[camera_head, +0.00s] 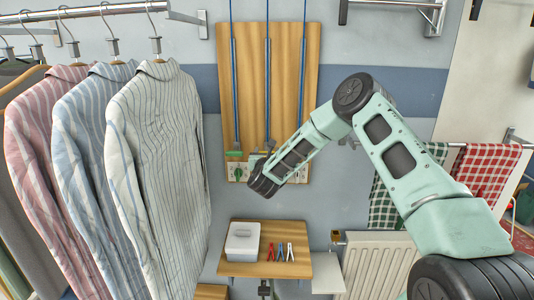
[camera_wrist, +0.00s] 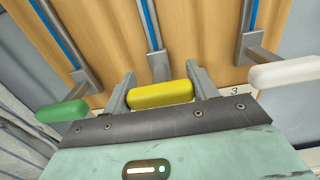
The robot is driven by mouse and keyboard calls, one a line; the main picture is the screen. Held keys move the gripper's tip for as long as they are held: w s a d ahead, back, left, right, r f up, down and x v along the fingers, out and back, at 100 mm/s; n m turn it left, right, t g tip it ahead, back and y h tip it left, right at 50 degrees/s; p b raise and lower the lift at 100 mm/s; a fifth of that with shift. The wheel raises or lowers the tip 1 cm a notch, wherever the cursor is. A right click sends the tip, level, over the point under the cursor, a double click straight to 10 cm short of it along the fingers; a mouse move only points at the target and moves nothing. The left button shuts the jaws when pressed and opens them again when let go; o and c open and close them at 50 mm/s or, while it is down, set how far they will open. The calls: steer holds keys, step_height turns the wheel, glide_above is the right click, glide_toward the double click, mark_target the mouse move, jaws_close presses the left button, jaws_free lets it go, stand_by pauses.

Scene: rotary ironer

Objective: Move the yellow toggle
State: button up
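The yellow toggle (camera_wrist: 161,95) is a rounded bar at the lower end of the middle blue-striped vertical rail (camera_wrist: 152,28) on a wooden panel. My gripper (camera_wrist: 163,90) has its two grey fingers spread, one at each end of the yellow toggle. I cannot tell whether the fingers touch it. In the head view my gripper is at the lower part of the wooden panel (camera_head: 283,62), and my wrist hides the yellow toggle there.
A green toggle (camera_wrist: 62,112) is to the left and a white toggle (camera_wrist: 285,73) to the right, both close to my gripper. Striped shirts (camera_head: 160,150) hang at left. A small shelf (camera_head: 240,268) below holds a white box (camera_head: 242,242) and several pegs. A radiator (camera_head: 378,268) stands beside it.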

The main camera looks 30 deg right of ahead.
step_height(320, 180, up, 35)
steer(key=shift+f, duration=0.15)
stand_by(0.4)
steer(key=o, duration=1.3)
steer(key=shift+o, duration=0.4)
steer(key=shift+f, duration=0.1)
steer(key=b+v, duration=0.7)
steer(key=v, duration=1)
steer(key=shift+a+b, duration=0.2)
steer(key=shift+b, duration=0.2)
steer(key=shift+s, duration=0.15)
